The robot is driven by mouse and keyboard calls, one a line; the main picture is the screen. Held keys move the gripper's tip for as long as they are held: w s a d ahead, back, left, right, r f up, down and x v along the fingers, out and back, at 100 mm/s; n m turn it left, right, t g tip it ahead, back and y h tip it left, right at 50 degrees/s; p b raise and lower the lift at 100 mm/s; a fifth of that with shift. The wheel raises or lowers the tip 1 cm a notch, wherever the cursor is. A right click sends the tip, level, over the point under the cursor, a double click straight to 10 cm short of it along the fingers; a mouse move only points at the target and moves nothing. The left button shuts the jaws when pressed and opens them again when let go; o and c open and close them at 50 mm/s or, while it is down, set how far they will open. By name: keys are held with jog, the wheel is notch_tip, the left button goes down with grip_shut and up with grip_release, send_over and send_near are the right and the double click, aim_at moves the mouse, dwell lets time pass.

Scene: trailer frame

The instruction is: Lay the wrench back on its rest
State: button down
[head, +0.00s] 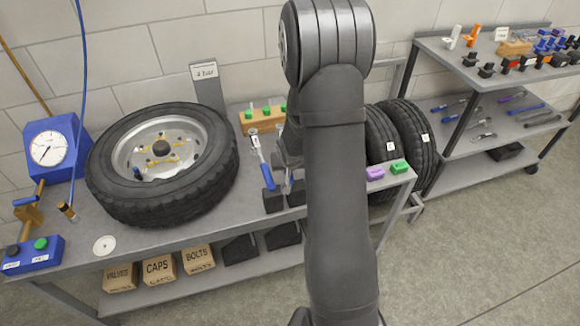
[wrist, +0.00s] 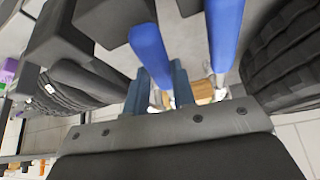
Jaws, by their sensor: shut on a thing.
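A wrench with a blue handle (wrist: 150,48) is between the two blue-grey fingers of my gripper (wrist: 158,90) in the wrist view. The gripper is shut on it. Its metal end is mostly hidden by the fingers and gripper body. Dark blocks (wrist: 112,20) lie close to the handle's far end; I cannot tell whether they touch. A second blue-handled wrench (head: 262,165) lies left of my arm in the head view, by a black block (head: 272,201), and it also shows in the wrist view (wrist: 226,35). My arm hides the gripper in the head view.
A wheel (head: 117,205) lies left on the bench, near a blue gauge (head: 50,148). A wooden holder (head: 262,121) with green-topped pieces stands behind. Purple (head: 375,173) and green (head: 398,167) blocks sit at the right end. Tyres (head: 412,140) stand beyond.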

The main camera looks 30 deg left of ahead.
jog(key=shift+s+a, duration=0.15)
jog(key=shift+a, duration=0.05)
jog(key=c, duration=1.2)
grip_release()
jog(key=shift+o, duration=0.4)
jog(key=v, duration=1.7)
jog(key=shift+s, duration=0.15)
jog(key=shift+d, duration=0.1)
jog(key=x, duration=1.6)
